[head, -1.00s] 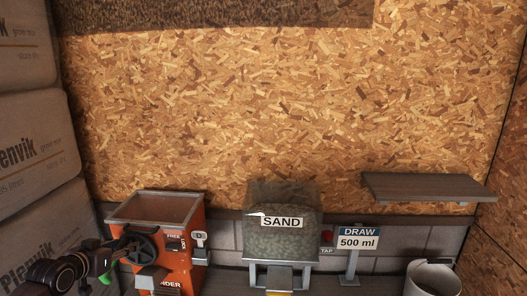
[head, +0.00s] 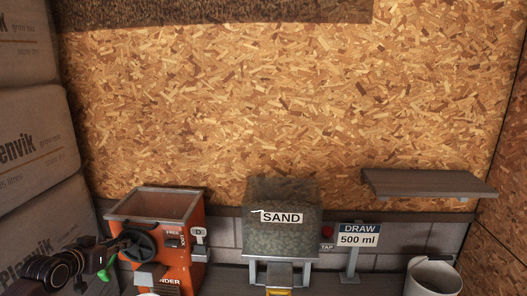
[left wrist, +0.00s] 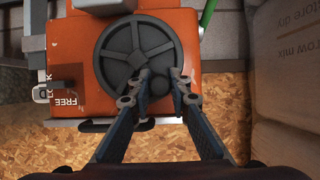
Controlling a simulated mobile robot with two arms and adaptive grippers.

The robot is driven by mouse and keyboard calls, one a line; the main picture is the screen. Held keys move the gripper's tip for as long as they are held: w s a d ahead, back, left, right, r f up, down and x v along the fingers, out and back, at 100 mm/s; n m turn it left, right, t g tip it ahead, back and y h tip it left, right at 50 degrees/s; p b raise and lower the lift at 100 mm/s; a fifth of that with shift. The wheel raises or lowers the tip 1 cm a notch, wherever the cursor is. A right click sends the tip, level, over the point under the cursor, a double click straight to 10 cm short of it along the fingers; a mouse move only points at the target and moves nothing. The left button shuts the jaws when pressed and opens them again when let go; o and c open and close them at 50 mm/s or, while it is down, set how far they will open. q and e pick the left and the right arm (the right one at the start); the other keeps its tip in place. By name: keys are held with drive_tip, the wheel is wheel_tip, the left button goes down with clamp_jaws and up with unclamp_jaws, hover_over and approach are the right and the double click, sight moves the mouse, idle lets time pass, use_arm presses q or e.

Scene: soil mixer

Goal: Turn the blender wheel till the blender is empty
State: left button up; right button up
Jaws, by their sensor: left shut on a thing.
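The orange blender (head: 186,262) stands at the lower left of the head view, with an open-looking, grey-rimmed top. I cannot tell what is inside it. Its dark spoked wheel (head: 138,246) is on the front and fills the middle of the left wrist view (left wrist: 138,52). My left gripper (left wrist: 160,82) is shut on the wheel's knob, near the rim, with a finger on each side. In the head view, my left gripper (head: 115,254) reaches the wheel from the left. FREE and a second, partly readable word mark the blender beside a small lever (head: 199,237). My right gripper is not in view.
A SAND container (head: 283,240) stands right of the blender. A DRAW 500 ml sign (head: 358,237), a red button (head: 327,234) and a white pot (head: 433,278) are further right. A shelf (head: 428,185) is on the wall. Stacked bags (head: 32,150) crowd the left side.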

use_arm(q)
drive_tip(key=shift+a+f, duration=0.35)
drive_tip(key=shift+f, duration=0.3)
drive_tip(key=shift+a, duration=0.1)
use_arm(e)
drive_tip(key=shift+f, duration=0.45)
use_arm(q)
drive_tip(key=shift+w+a+f+b, duration=0.1)
drive_tip(key=shift+a+f+b, duration=0.1)
drive_tip(key=shift+f+b, duration=0.45)
drive_tip(key=shift+a+f+b, duration=0.15)
drive_tip(key=shift+f+b, duration=0.4)
drive_tip(key=shift+b, duration=0.05)
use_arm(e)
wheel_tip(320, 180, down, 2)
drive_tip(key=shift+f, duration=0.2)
